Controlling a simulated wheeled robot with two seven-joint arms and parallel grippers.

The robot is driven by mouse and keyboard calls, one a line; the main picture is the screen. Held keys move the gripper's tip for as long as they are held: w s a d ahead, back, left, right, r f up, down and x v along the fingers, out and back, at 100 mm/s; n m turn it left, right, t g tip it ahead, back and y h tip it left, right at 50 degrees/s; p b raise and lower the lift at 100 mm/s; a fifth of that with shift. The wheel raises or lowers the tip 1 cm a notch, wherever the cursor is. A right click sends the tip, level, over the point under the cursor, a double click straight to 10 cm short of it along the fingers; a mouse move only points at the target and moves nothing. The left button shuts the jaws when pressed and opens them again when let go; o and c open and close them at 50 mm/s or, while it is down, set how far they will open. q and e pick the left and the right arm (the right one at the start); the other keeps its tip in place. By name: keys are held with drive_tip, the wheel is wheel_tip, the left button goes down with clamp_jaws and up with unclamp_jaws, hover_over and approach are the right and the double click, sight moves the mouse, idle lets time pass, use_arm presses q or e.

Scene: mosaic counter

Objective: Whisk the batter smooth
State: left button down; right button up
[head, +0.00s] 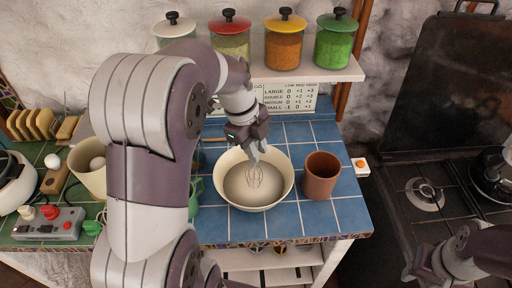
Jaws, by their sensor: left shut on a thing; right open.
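A cream bowl (286,184) stands on the blue tiled counter and holds pale, greyish batter (237,188). A wire whisk (255,178) stands in the batter with its wires down, near the middle of the bowl. My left gripper (256,150) is above the back of the bowl, shut on the whisk's upper end; the grip hides most of the handle. My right gripper (408,274) is low at the right, in front of the stove and away from the bowl. It is open and empty.
A brown cup (321,176) stands close to the bowl's right. A green mug (194,198) is at its left, partly hidden by my arm. Lidded jars line a shelf (310,72) above. A stove (450,205) lies right.

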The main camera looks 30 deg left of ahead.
use_arm(q)
drive_tip(key=d+p+v, duration=0.2)
drive_tip(key=p+v, duration=0.8)
drive_tip(key=v, duration=0.3)
drive_tip(key=shift+s+d+r+p, duration=0.15)
drive_tip(key=shift+d+p, duration=0.2)
drive_tip(key=shift+d, duration=0.35)
